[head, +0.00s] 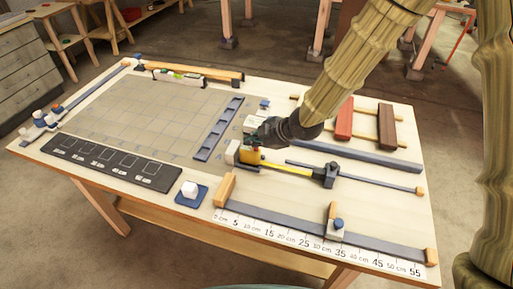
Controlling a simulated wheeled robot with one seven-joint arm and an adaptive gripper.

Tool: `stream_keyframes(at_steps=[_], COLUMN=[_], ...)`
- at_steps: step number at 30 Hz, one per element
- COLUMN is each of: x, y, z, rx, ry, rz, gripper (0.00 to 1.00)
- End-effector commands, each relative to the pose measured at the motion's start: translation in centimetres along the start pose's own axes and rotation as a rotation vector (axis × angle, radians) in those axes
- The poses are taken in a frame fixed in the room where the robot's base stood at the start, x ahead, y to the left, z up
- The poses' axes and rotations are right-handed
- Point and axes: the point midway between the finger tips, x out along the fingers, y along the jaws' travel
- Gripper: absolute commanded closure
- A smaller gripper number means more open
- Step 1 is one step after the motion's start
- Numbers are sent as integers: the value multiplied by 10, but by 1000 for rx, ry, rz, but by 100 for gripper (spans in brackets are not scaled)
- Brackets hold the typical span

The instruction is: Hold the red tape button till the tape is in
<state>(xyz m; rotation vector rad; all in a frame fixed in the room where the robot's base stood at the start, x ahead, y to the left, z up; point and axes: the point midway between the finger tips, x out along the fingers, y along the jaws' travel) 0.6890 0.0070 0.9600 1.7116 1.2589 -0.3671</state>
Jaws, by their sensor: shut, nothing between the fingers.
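A small yellow tape measure (250,157) sits near the middle of the workbench. Its yellow tape (290,167) lies out to the right and reaches a dark block (328,174) on a thin rail. My gripper (255,141) is shut and empty, directly over the top of the tape measure. I cannot tell whether its fingertips touch the case. The red button does not show; my gripper covers the top of the case.
A pale block (233,153) stands left of the tape measure. A ruled rail (285,225) with a slider runs along the front. Red (344,118) and brown (387,126) blocks lie behind on the right. The gridded grey mat (140,115) is mostly clear.

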Motion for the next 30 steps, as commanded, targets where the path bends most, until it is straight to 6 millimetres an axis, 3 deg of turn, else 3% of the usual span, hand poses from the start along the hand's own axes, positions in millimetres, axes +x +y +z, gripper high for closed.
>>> stream_keyframes(at_steps=[30], x=[6], y=[-4], z=[4], rx=[0], ry=[0], rz=[0], gripper=[100])
